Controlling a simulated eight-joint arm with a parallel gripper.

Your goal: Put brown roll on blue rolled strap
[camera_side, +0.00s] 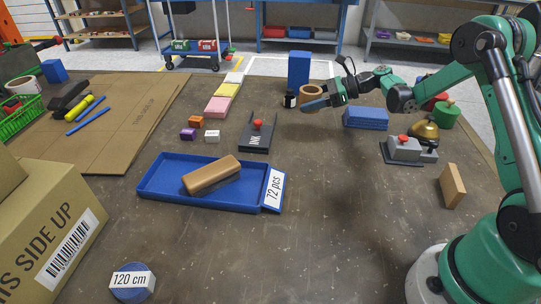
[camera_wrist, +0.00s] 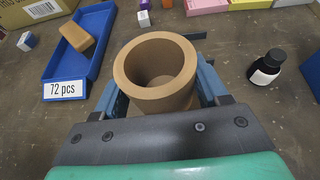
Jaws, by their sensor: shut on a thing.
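The brown roll (camera_side: 310,91), a thick hollow tube, is at the back of the table in the side view. My gripper (camera_side: 322,101) is shut on it. In the wrist view the roll (camera_wrist: 134,84) stands upright, open end up, between the two blue fingers of my gripper (camera_wrist: 160,88). I cannot tell whether its base touches the table. The blue rolled strap (camera_side: 128,292), a round coil with a "120 cm" label, lies at the front left of the table in the side view, far from my gripper.
A blue tray (camera_side: 225,203) holding a brown block (camera_side: 212,174) lies between the roll and the strap. A black stamp holder (camera_side: 258,137) and a small dark bottle (camera_side: 290,99) are near the roll. A large carton (camera_side: 45,225) stands left of the strap. The front middle is clear.

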